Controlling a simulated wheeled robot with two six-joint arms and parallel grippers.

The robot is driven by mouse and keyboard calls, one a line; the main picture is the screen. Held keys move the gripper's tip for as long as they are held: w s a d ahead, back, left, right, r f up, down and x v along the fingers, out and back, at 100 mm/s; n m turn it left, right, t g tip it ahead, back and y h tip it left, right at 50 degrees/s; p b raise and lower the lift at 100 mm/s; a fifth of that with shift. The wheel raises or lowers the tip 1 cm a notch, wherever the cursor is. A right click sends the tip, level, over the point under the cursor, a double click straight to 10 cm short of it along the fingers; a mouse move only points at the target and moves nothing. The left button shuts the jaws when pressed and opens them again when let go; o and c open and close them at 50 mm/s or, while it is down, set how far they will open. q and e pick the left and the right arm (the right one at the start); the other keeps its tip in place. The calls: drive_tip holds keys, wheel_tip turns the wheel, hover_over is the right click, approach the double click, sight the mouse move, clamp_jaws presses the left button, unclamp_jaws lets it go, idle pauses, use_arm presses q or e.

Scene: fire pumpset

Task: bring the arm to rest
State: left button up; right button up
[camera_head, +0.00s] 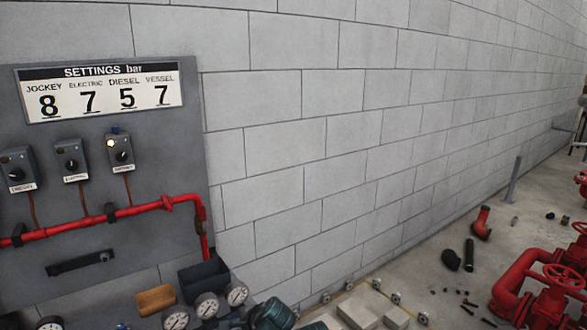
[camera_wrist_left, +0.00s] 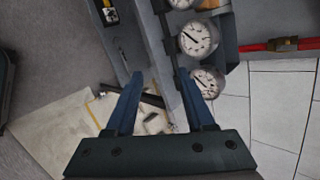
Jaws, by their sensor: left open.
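My left gripper (camera_wrist_left: 165,100) shows in the left wrist view with its two dark blue fingers apart. Nothing is held between the fingers. Beyond them are a grey panel edge and round white gauges (camera_wrist_left: 198,38).
The head view shows a grey panel (camera_head: 130,235) with a settings sign (camera_head: 100,88), switch boxes (camera_head: 120,152) and a red pipe (camera_head: 90,224). Gauges (camera_head: 206,306) and a dark bin (camera_head: 204,281) sit below. Red valves (camera_head: 555,285) and scattered parts lie on the floor at right.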

use_arm(q)
drive_tip(key=s+d+f+n+g+h+p, duration=0.1)
drive_tip(key=s+d+f+n+g+h, duration=0.1)
drive_tip(key=s, duration=0.6)
drive_tip(key=s+d+f+n+g+h, duration=0.2)
drive_tip(key=s+d+n+g+h, duration=0.1)
drive_tip(key=s+d+n, duration=0.3)
drive_tip(key=s+d+g, duration=0.1)
drive_tip(key=s, duration=0.1)
drive_tip(key=shift+s+d+n+h+p, duration=0.3)
drive_tip(key=shift+n+p, duration=0.1)
